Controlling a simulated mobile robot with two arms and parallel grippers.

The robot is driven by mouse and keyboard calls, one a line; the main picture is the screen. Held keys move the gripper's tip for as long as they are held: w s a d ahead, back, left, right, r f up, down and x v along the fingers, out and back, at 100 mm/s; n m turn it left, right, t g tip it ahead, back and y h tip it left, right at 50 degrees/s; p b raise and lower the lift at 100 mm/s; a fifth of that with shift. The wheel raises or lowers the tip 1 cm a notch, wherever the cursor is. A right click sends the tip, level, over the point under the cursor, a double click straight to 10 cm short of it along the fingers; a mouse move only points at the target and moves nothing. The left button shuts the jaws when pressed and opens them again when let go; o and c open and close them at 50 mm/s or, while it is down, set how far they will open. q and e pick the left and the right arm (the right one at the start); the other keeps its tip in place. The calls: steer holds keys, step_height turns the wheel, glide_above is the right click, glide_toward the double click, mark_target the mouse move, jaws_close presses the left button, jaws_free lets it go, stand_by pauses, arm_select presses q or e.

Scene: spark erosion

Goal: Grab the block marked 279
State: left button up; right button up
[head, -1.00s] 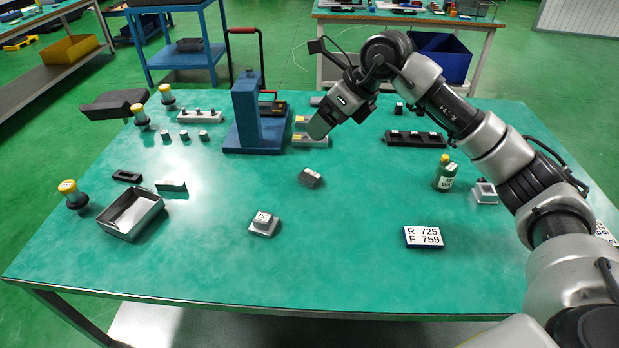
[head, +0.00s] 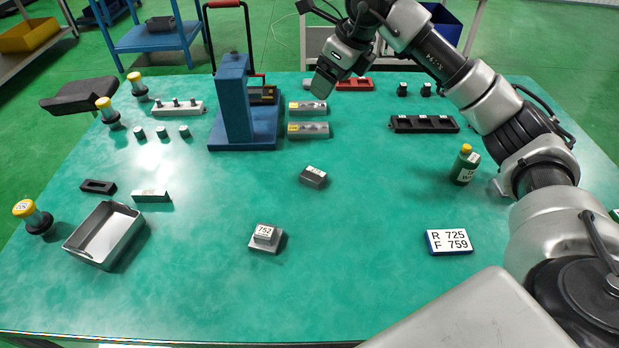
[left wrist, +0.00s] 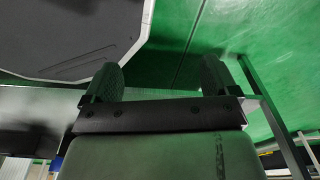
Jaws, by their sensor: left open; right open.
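No block shows a readable 279. A small dark grey block (head: 314,177) lies mid-table in the head view, with a pale label on top too small to read. A block marked 752 (head: 264,234) sits on a grey square base nearer the front edge. My right gripper (head: 322,86) hangs over the far part of the table, beyond the dark grey block and apart from it, and is empty. My left gripper shows only in the left wrist view (left wrist: 160,75), its two dark fingers wide apart with nothing between them, over green floor.
A blue press (head: 233,105) stands at the back, beside grey labelled blocks (head: 308,130).

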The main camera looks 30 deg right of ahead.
step_height(320, 180, down, 10)
steer(key=b, duration=0.9)
arm_select(q)
steer(key=w+d+r+t+b, duration=0.15)
steer(key=w+r+b, duration=0.3)
steer(key=w, duration=0.75)
arm_select(e)
steer(key=b, duration=0.4)
glide_toward(314, 174)
steer(key=x, duration=0.4)
steer(key=shift+a+f+b, duration=0.2)
steer(key=shift+b, duration=0.2)
steer(key=b+x, duration=0.1)
steer(key=x, duration=0.4)
steer(key=shift+d, duration=0.1)
arm_select(q)
step_height(314, 174, up, 12)
steer(key=shift+w+d+r, duration=0.15)
steer(key=shift+t, duration=0.25)
arm_select(e)
steer(key=shift+c, duration=0.2)
steer(key=c, duration=1.2)
steer(key=shift+c, duration=0.5)
